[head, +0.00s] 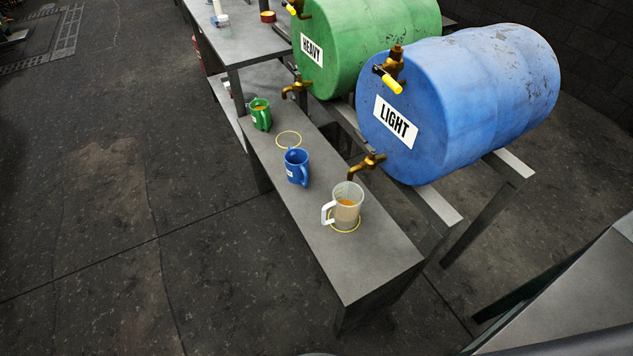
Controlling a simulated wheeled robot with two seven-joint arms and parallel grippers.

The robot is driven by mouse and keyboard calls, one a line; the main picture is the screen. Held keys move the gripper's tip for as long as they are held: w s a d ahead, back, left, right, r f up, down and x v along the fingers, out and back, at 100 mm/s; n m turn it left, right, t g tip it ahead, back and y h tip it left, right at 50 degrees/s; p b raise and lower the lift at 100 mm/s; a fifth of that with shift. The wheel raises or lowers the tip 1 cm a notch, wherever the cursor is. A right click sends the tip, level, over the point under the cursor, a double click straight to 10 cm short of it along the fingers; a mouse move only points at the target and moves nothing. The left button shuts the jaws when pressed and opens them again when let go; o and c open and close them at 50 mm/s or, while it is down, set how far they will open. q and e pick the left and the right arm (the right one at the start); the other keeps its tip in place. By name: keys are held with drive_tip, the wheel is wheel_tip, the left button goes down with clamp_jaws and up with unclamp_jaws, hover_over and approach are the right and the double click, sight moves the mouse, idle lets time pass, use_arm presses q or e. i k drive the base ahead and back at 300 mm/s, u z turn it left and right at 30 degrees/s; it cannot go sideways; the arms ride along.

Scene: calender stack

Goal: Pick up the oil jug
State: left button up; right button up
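A clear jug (345,208) with a white handle stands upright on the grey bench, holding amber liquid. It stands on a yellow ring mark under the lower brass tap of the blue drum, with its handle toward the left. Which of these is called the oil jug cannot be told from the picture alone; the clear one visibly holds oil-like liquid. Neither of my grippers is in view.
The narrow bench (375,262) has free room at its near end. A blue drum (470,95) marked LIGHT and a green drum (365,35) marked HEAVY lie on stands to the right, with brass taps (368,164) over the bench. An empty yellow ring (289,139) lies between the coloured jugs. Open floor is on the left.

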sight(347, 196)
drive_tip(key=z, duration=0.2)
drive_tip(key=k, duration=0.85)
drive_tip(key=u, duration=1.05)
